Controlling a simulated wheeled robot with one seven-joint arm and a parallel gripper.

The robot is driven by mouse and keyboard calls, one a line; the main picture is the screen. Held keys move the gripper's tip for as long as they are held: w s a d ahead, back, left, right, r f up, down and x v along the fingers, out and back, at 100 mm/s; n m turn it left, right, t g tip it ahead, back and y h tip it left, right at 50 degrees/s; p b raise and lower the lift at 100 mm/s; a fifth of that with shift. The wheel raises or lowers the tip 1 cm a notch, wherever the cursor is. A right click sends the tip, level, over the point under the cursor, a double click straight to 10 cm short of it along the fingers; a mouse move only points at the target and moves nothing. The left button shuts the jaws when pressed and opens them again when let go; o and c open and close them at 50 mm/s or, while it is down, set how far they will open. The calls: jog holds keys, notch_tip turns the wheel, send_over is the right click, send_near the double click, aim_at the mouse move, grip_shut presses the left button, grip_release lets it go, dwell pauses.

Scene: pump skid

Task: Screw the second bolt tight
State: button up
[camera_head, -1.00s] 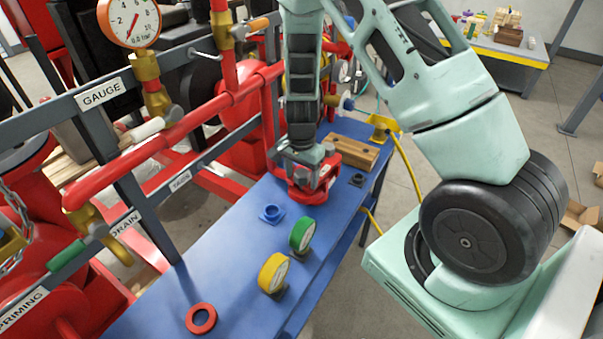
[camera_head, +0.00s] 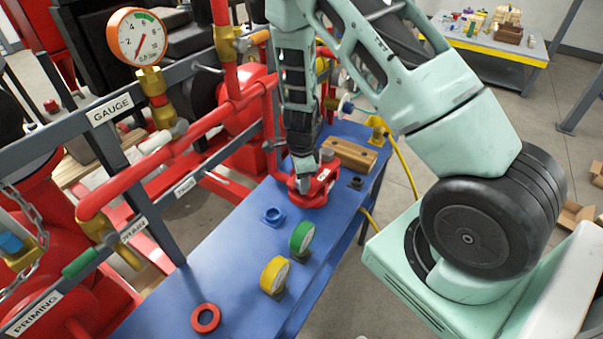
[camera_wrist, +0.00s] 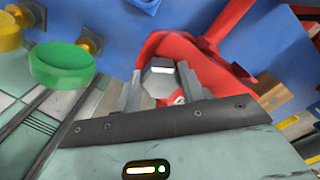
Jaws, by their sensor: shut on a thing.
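The red flanged part (camera_head: 322,192) sits on the blue bench, below my gripper (camera_head: 302,178). In the wrist view the red part (camera_wrist: 208,52) lies behind my fingers. My gripper (camera_wrist: 160,88) is shut on a grey bolt head (camera_wrist: 159,80), with one finger on each side of it. The bolt's shank is hidden, so I cannot tell how deep it sits. In the head view my fingers and wrist hide the bolt.
The blue bench (camera_head: 222,265) also holds a wooden block (camera_head: 350,154), a blue ring (camera_head: 272,215), green (camera_head: 302,236) and yellow (camera_head: 274,275) round pieces, and a red ring (camera_head: 206,318). Red pipes (camera_head: 165,145) and a grey rail run along the left.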

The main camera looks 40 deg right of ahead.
jog(key=m+p, duration=0.1)
jog(key=m, duration=0.1)
jog(key=m+p, duration=0.1)
jog(key=m, duration=0.1)
jog(key=shift+r+m, duration=0.2)
jog(key=shift+m, duration=0.2)
jog(key=shift+f+m+p, duration=0.2)
jog(key=shift+m+p, duration=0.3)
jog(key=shift+m, duration=0.3)
jog(key=o, duration=1.1)
notch_tip(320, 180, up, 17)
jog(key=shift+r+b, duration=0.2)
jog(key=shift+b, duration=0.4)
